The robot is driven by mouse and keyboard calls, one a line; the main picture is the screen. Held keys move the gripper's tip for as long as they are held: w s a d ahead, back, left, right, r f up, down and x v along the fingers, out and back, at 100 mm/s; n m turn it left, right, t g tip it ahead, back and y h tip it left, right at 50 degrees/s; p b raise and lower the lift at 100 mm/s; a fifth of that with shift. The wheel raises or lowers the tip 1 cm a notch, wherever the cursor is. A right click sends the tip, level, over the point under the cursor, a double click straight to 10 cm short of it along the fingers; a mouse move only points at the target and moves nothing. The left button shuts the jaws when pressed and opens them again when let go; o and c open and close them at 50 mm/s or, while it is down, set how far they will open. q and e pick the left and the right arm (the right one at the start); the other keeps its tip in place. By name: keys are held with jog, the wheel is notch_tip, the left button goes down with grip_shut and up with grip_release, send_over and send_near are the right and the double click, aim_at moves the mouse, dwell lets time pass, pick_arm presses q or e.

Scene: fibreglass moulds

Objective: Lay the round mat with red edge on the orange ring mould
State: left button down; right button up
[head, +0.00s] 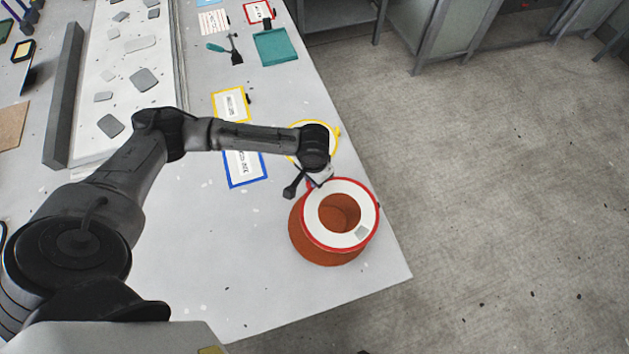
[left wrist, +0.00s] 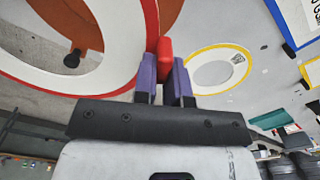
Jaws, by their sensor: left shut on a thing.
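The round mat with red edge (head: 311,222) is a white ring with a grey square patch. The orange ring mould (head: 327,257) stands near the table's right corner. In the head view the mat lies over the mould's top, shifted to the upper right; I cannot tell whether they touch. Orange shows through the mat's hole. My left gripper (head: 322,178) is at the mat's far edge. In the left wrist view its purple fingers (left wrist: 166,75) are shut on a red tab at the rim of the mat (left wrist: 125,45). My right gripper is not in view.
A yellow-edged round mat (head: 334,134) lies partly hidden behind my left arm. Yellow-framed (head: 231,104) and blue-framed (head: 245,168) cards lie left of it. A teal tray (head: 274,47) is farther back. The table's right edge runs close beside the mould, with open floor beyond.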

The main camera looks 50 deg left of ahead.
pick_arm(q)
jog(key=w+m, duration=0.1)
jog(key=m, duration=0.1)
jog(key=w+m, duration=0.2)
jog(key=m, duration=0.1)
jog(key=shift+w+a+f, duration=0.15)
jog(key=shift+w+f, duration=0.15)
jog(key=shift+f, duration=0.1)
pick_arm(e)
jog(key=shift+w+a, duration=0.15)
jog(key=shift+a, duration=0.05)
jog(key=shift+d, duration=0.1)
pick_arm(q)
jog(key=shift+f+b, duration=0.3)
jog(key=shift+f, duration=2.2)
jog(key=shift+f+b, duration=0.6)
jog(key=shift+f, duration=2.1)
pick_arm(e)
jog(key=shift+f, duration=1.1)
